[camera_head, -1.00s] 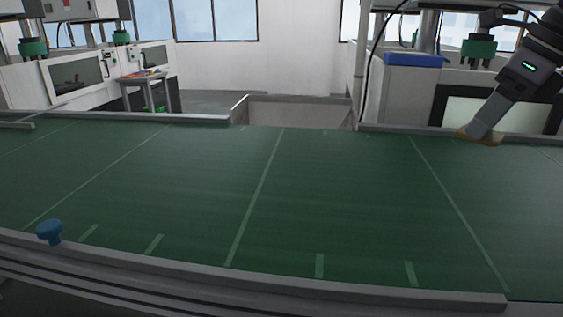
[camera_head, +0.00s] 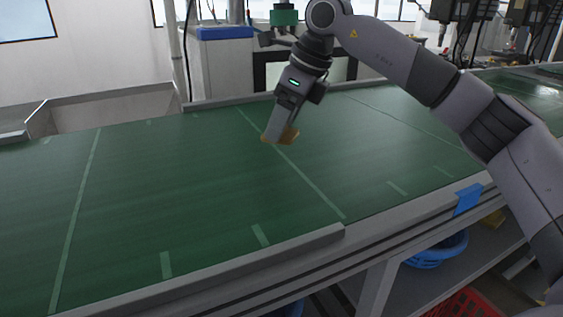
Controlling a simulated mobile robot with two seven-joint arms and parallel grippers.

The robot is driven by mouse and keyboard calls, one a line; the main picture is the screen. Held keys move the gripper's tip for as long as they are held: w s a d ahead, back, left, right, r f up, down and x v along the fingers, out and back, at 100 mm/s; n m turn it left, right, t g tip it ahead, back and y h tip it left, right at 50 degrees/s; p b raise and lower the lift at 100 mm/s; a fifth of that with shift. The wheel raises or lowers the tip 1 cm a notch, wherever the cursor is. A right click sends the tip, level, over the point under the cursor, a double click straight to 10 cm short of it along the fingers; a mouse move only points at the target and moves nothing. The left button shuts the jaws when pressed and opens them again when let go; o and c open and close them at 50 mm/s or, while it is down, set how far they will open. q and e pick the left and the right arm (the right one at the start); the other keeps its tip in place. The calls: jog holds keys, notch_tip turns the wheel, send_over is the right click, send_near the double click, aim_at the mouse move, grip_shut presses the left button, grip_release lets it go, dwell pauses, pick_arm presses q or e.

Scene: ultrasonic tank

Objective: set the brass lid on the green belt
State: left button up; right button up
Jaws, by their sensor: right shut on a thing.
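The brass lid (camera_head: 291,136) shows as a small yellowish-brown piece at the tip of my right gripper (camera_head: 280,134). My right gripper is shut on it and points down over the green belt (camera_head: 190,180). Most of the lid is hidden by the fingers. I cannot tell whether the lid touches the belt or hangs a little above it. The belt around it is bare, with pale green lines across it. My left gripper is not in view.
A metal rail (camera_head: 250,258) runs along the belt's near edge, with blue tape (camera_head: 468,198) farther right. Below are a blue basket (camera_head: 436,253) and a red crate (camera_head: 468,303). A grey-walled bin (camera_head: 110,108) stands behind the belt. The belt's left half is clear.

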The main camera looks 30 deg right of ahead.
aim_at(276, 173)
jog(key=shift+f, duration=4)
jog(key=o, duration=1.4)
jog(key=shift+f+b, duration=0.15)
jog(key=shift+b, duration=0.15)
jog(key=shift+c, duration=0.2)
jog(key=v, duration=1.2)
jog(key=shift+p, duration=0.35)
jog(key=shift+s, duration=0.1)
